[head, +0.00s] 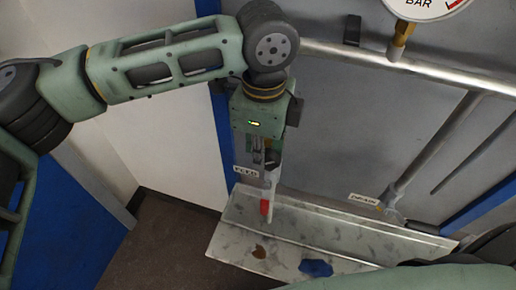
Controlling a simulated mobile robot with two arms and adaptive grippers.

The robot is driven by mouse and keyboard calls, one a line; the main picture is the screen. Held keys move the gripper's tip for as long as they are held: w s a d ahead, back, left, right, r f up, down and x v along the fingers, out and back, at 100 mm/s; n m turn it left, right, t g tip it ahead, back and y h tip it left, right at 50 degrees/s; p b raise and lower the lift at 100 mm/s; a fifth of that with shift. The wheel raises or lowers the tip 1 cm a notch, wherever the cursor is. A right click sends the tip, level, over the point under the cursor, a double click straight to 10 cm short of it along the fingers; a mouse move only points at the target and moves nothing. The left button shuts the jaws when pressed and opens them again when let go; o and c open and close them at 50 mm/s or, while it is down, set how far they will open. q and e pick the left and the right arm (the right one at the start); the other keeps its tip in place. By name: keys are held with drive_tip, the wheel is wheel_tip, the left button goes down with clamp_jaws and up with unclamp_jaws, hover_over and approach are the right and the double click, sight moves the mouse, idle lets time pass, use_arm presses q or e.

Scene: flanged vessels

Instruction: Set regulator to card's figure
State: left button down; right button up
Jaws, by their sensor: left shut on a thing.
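My left gripper (268,168) hangs down at the picture's centre, shut on a thin grey piece with a red part (265,207) just below the fingers. The fingers hide most of this piece, so I cannot tell whether it belongs to the regulator. A label reading FEED (246,172) is just left of the fingers. A round white gauge marked BAR (424,6) is cut off at the top right; its needle and reading cannot be made out. I see no card with a figure. My right gripper is out of view.
A horizontal pipe (345,55) crosses the grey panel. A slanting pipe (432,150) meets a fitting by the DRAIN label (364,199).

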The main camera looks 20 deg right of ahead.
use_arm(q)
drive_tip(key=shift+s+d+r, duration=0.15)
drive_tip(key=shift+s+d, duration=0.15)
drive_tip(key=shift+d, duration=0.05)
drive_tip(key=c, duration=1.9)
unclamp_jaws()
drive_tip(key=shift+a, duration=0.2)
drive_tip(key=shift+w+a+r+p, duration=0.3)
drive_tip(key=shift+w+a+p, duration=0.3)
drive_tip(key=shift+a, duration=0.1)
drive_tip(key=w+a+p, duration=0.2)
drive_tip(key=w+a, duration=0.2)
drive_tip(key=a, duration=0.1)
drive_tip(key=shift+a+r+p, duration=0.4)
drive_tip(key=shift+r, duration=0.05)
